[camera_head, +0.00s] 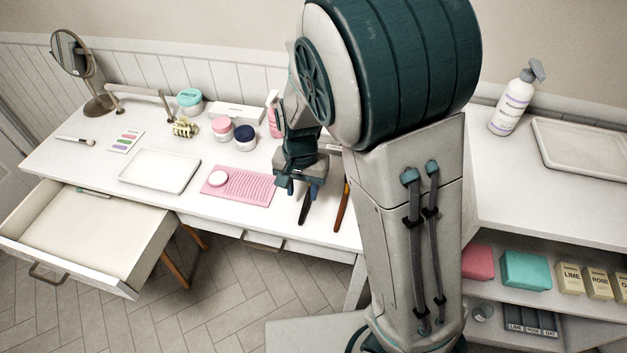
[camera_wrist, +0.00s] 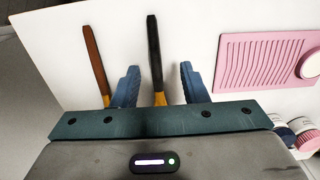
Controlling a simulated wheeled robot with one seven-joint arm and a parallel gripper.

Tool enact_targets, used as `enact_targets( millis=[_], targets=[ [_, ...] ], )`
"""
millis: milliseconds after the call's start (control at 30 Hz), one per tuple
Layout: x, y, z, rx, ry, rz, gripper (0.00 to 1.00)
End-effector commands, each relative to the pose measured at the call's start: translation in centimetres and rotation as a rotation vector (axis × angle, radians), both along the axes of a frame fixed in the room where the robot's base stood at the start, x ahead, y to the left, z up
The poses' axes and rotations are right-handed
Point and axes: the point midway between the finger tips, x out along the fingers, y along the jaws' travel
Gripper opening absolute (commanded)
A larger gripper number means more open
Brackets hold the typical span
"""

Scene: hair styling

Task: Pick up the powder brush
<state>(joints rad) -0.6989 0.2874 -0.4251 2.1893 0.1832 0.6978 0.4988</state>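My gripper (camera_head: 298,187) is over the right part of the white desk. In the wrist view my gripper (camera_wrist: 159,72) has its two blue fingers spread apart. A black-handled tool with a yellow-orange section (camera_wrist: 154,50) lies in line with the gap between them, with clear space on both sides. Its dark end also shows in the head view (camera_head: 305,208). A brown-handled tool (camera_wrist: 95,60) lies to its left; in the head view it (camera_head: 342,207) is to the right. Their heads are hidden. A small brush (camera_head: 75,140) lies at the desk's far left. Which one is the powder brush I cannot tell.
A pink ribbed mat (camera_head: 250,190) with a round white-topped item lies beside the gripper. A white tray (camera_head: 160,170), jars (camera_head: 222,128), a pink bottle (camera_head: 273,115) and a mirror (camera_head: 70,52) stand on the desk. An open drawer (camera_head: 90,235) juts out at the left.

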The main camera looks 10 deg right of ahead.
Motion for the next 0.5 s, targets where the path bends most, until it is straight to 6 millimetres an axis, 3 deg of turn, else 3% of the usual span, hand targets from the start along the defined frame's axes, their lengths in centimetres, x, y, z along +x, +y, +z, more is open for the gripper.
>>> enact_targets(
  millis=[233, 500],
  targets=[
    [0.3, -0.9, -3.8, -0.002, 0.002, -0.001, 0.40],
    [0.3, -0.9, -4.7, -0.001, -0.001, 0.000, 0.40]
  ],
)
